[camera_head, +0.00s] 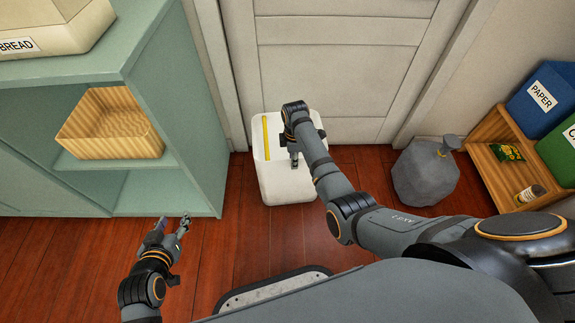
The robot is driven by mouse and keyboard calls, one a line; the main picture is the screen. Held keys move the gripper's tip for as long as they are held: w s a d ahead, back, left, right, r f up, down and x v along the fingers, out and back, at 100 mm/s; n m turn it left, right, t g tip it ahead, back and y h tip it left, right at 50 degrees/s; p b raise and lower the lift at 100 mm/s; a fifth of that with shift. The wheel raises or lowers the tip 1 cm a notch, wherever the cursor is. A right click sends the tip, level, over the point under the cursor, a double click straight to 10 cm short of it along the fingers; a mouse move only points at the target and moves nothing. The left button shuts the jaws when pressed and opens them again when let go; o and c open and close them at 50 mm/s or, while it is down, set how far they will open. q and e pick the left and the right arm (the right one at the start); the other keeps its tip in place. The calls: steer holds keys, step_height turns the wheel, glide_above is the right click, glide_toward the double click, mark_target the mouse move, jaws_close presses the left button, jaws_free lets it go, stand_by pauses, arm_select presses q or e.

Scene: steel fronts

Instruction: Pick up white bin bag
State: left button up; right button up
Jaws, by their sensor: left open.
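A white, rounded, box-like bin or bag (288,188) with a yellow strip along its top left stands on the floor against the pale door. I cannot tell whether it is a bag or a bin, since my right arm covers part of it. My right gripper (294,162) points down over it; contact and finger opening are unclear. A grey tied bag (424,175) with a knotted top stands on the floor to the right. My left gripper (174,224) is open and empty above the floor at the lower left, near the green shelf.
A green shelf unit (150,75) at left holds a wicker basket (108,125) and a cream bread box (60,25). At right, a wooden crate shelf (497,130) holds a green packet and a jar; a blue paper box (545,97) and a green box (560,150) stand there.

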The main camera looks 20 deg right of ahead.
steer(key=f+b, duration=0.2)
steer(key=f, duration=0.1)
steer(key=a+f+b, duration=0.1)
steer(key=f, duration=0.1)
steer(key=shift+s, duration=0.3)
arm_select(q)
steer(key=w+r+m+t+h, duration=0.1)
steer(key=w+r+t, duration=0.2)
steer(key=r+t, duration=1.1)
steer(key=shift+w+a+r+t, duration=0.15)
steer(key=shift+a+r+t, duration=0.15)
steer(key=shift+r, duration=7.8)
arm_select(e)
jaws_close()
